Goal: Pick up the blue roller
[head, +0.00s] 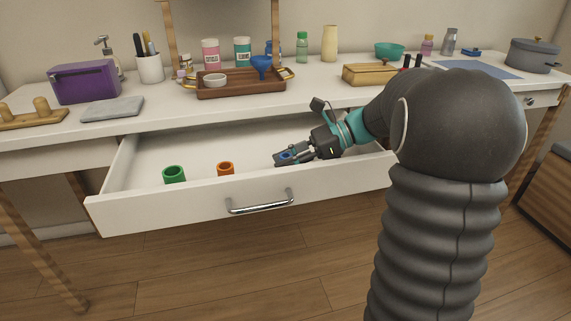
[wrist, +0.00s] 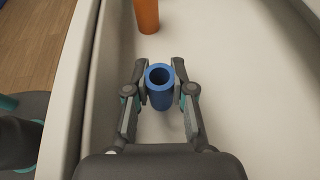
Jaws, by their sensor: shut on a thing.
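The blue roller (wrist: 160,98) is a short hollow cylinder. In the wrist view it stands between the two fingers of my gripper (wrist: 160,88), which are shut on its sides. In the head view my gripper (head: 285,158) is low inside the open drawer, towards its right half. The blue roller (head: 286,155) shows only in part there, between the dark fingers. I cannot tell whether the roller touches the drawer floor.
The open white drawer (head: 170,214) also holds an orange roller (head: 225,169) and a green roller (head: 174,175) to the left. The drawer's front wall is close to my gripper. The counter above holds a brown tray (head: 240,91) and a wooden box (head: 368,75).

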